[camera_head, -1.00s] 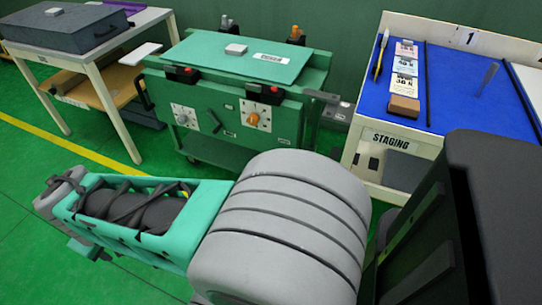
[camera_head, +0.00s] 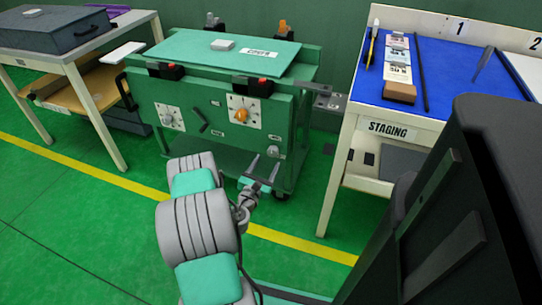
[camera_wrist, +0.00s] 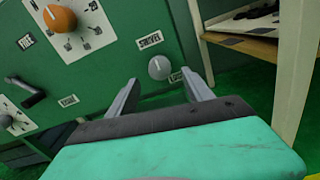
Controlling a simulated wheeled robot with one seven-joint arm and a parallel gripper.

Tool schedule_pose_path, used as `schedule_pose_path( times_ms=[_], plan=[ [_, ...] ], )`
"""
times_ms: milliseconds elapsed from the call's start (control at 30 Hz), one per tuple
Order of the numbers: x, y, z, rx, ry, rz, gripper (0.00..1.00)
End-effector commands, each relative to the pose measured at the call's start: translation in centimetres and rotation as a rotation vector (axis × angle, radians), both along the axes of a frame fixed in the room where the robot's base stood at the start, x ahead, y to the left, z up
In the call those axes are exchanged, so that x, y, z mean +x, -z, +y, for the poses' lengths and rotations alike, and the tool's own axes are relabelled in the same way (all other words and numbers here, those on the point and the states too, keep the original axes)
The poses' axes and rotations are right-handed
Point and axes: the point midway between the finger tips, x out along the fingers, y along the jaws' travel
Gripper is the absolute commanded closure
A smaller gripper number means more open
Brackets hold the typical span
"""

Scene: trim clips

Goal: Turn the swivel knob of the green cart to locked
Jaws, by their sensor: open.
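The green cart (camera_head: 140,92) stands ahead. A small round grey knob (camera_wrist: 159,67), under a label that seems to read SWIVEL, is low on its front panel; it also shows in the head view (camera_head: 272,151). A second small label sits at the knob's lower right, too blurred to read. Where the knob points is not clear. My gripper (camera_head: 265,163) is open and empty in front of the panel's lower right. In the wrist view, the fingers of my gripper (camera_wrist: 161,82) stand either side of the knob's image; contact is not visible.
An orange knob (camera_head: 241,115) on a white dial, a black handle (camera_head: 203,127) and a grey dial knob (camera_head: 168,121) share the panel. The staging table (camera_head: 341,150) stands right of the cart, another table (camera_head: 101,120) left. Green floor in front is clear.

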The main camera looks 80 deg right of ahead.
Motion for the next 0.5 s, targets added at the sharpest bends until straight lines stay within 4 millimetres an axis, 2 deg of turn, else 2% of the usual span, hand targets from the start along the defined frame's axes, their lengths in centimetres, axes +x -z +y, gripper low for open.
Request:
schedule_pose_path(
  times_ms=[367,500],
  plan=[
    [-0.4,-0.1,-3.0,0.001,0.002,-0.002,0.41],
    [-0.5,0.0,-5.0,-0.001,0.002,-0.005,0.41]
  ],
)
